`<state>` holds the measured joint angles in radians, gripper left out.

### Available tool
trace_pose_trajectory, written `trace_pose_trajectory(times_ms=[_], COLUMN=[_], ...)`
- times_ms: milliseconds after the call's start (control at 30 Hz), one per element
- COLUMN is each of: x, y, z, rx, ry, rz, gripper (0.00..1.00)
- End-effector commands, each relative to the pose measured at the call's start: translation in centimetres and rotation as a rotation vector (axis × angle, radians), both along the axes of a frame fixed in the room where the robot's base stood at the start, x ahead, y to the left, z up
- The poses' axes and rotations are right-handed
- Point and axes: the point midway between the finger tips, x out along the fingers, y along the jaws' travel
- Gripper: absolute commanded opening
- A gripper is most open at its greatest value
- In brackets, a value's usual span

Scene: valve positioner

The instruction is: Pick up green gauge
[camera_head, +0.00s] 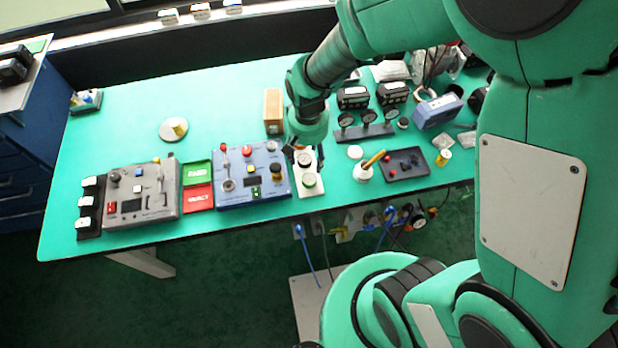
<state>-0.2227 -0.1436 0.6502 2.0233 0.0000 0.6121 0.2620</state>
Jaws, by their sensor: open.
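The green gauge (309,180) is a small round piece with a green rim and pale face. It sits at the near end of a narrow white base (307,191) close to the table's front edge. Another small round dial (304,160) sits on the same base, just behind it. My gripper (305,152) points down over the far part of this base, behind the green gauge in the picture. It is open, and I see nothing held in it. My gripper and wrist hide the far end of the base. The exact height of the fingertips is hard to tell.
A blue control box (240,193) stands close to the left of the base. A wooden block (273,108) is behind it. To the right are a white round piece with a yellow handle (363,174), a dark tray (392,173) and a gauge rack (363,134). The table's back left is mostly clear.

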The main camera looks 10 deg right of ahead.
Motion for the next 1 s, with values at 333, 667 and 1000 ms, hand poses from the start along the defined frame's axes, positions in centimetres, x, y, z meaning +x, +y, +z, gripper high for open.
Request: trace_pose_trajectory(times_ms=[333,667,1000], x=[0.0,-0.1,0.0], y=[0.0,0.0,0.0], z=[-0.1,-3.1,-7.8], rx=[0.0,-0.001,0.0], ry=[0.0,0.002,0.001], rz=[0.0,0.0,0.0], gripper=[0.6,0.6,0.6])
